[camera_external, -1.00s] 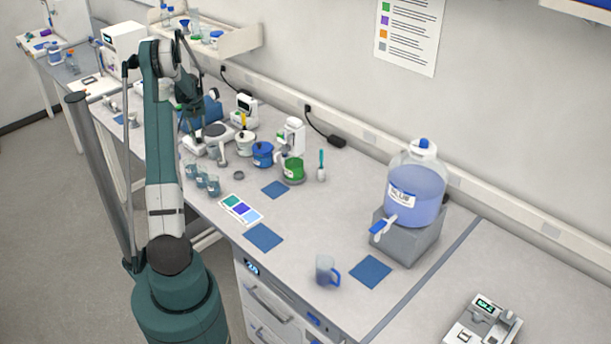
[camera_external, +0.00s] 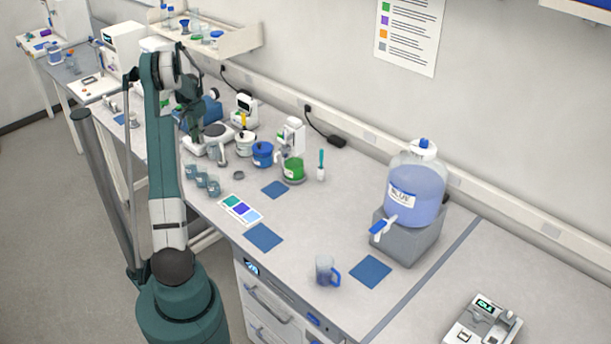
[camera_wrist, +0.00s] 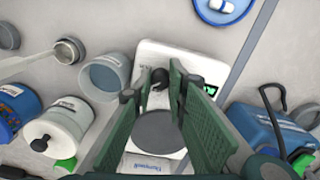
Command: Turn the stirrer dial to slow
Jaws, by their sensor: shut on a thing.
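The stirrer (camera_wrist: 185,55) is a white unit with a round grey plate (camera_wrist: 158,132), a dark dial (camera_wrist: 159,77) and a small lit green display. In the external view the stirrer (camera_external: 194,148) stands on the bench, partly behind my arm. My gripper (camera_wrist: 157,85) is over the stirrer with its green fingers on either side of the dial, shut on it. In the external view my gripper (camera_external: 194,128) is low at the stirrer and its fingertips are hard to make out. The dial's setting and the display text are too small to read.
A clear beaker (camera_wrist: 104,76), a white lidded jar (camera_wrist: 62,128) and a blue pot (camera_wrist: 14,108) stand close on the left in the wrist view. A blue container (camera_wrist: 262,125) is close on the right. Open bench lies around the blue mats (camera_external: 264,237).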

